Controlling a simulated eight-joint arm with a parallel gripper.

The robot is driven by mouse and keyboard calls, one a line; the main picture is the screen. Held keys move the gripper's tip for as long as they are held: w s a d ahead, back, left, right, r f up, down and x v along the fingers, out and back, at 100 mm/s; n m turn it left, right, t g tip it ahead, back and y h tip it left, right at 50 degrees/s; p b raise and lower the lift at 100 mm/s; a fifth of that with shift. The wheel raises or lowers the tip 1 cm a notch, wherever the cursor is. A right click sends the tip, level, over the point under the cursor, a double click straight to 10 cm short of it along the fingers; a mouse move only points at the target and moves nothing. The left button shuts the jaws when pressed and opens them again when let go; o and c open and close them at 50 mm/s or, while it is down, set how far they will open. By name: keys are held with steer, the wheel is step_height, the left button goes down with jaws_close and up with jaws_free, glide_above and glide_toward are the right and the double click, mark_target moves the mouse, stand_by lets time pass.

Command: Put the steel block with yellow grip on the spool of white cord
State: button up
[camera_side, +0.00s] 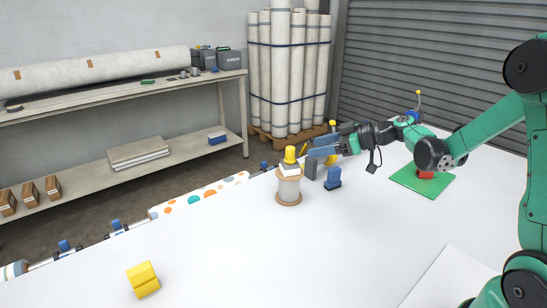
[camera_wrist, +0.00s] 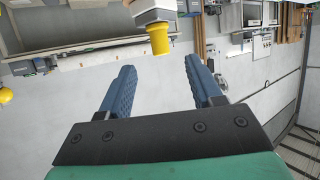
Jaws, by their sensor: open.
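The steel block with yellow grip (camera_side: 290,168) sits upright on top of the spool of white cord (camera_side: 288,190) in the side view. Its yellow grip points up. In the wrist view the yellow grip (camera_wrist: 158,39) shows upside down, just beyond the fingertips and between their lines, with part of the steel block above it. My gripper (camera_side: 311,147) is to the right of the grip, pointing left at about its height. Its blue fingers are apart and empty, also in the wrist view (camera_wrist: 160,65). A gap shows between fingertips and grip.
A green mat (camera_side: 408,180) with a red piece lies further right. A yellow block (camera_side: 143,279) lies front left. The table's front middle is clear.

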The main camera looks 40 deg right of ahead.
steer(key=s+a+m+g+h, duration=0.4)
steer(key=s+a+m+h, duration=0.2)
steer(key=s+a, duration=0.4)
steer(key=s+h, duration=0.1)
steer(key=s, duration=0.2)
steer(key=shift+s+r, duration=0.15)
steer(key=shift+r, duration=0.1)
